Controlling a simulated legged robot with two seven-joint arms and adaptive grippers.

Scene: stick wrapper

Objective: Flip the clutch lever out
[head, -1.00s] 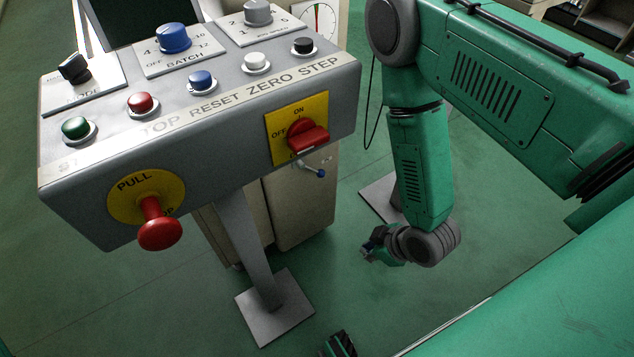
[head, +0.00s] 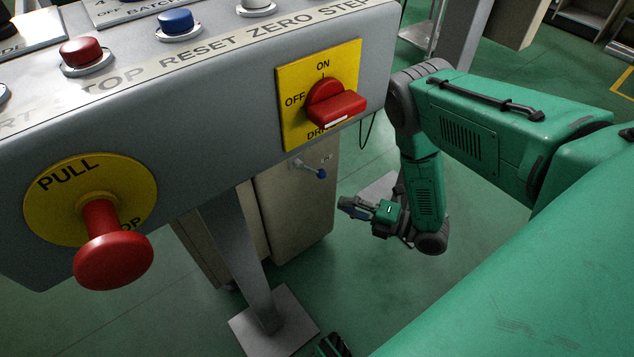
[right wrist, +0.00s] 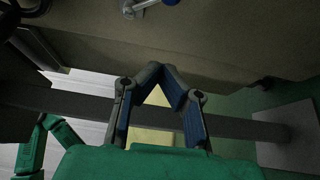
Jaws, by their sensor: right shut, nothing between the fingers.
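The clutch lever is a small metal lever (head: 309,168) with a blue knob (head: 321,174) at its end. It sits on the front of the beige cabinet (head: 297,212), behind and below the grey control panel, with its knob end to the lower right. The lever (right wrist: 138,7) also shows at the top edge of the right wrist view, partly cut off. My right gripper (head: 346,206) is below and slightly right of the lever, apart from it, pointing left. Its fingers (right wrist: 167,72) meet at the tips with nothing between them. My left gripper is not seen.
The control panel (head: 190,105) overhangs the cabinet, with a red rotary switch (head: 335,104) on a yellow plate and a large red pull knob (head: 113,260) sticking out. A grey post (head: 242,250) stands before the cabinet. Green floor is open right of the cabinet.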

